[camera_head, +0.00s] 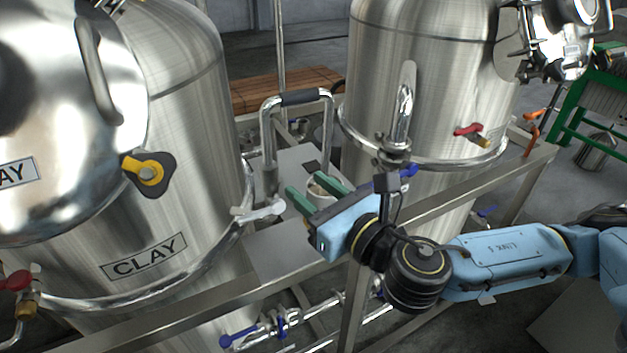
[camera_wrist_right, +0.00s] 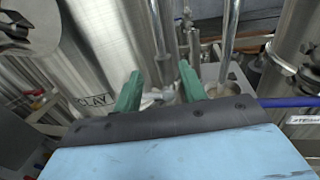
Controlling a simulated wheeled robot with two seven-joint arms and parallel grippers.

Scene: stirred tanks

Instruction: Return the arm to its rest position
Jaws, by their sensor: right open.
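My right arm comes in from the right in the head view, light blue with black joints. Its gripper (camera_head: 315,192) has two green fingers spread apart with nothing seen between them. It hangs over the metal frame between the two steel tanks. In the right wrist view the green fingers of the gripper (camera_wrist_right: 160,90) also stand apart and empty, facing the gap between the tanks. A pale cup-like vessel (camera_head: 321,193) shows partly behind the fingers; the rest of it is hidden. My left gripper is not in view.
The left tank (camera_head: 190,180) bears a CLAY label (camera_head: 143,257). The right tank (camera_head: 425,90) has a red-handled valve (camera_head: 468,129). A bent pipe (camera_head: 267,140) stands close to the left of my gripper. A steel rail (camera_head: 290,258) runs below. A green rack (camera_head: 600,100) stands at right.

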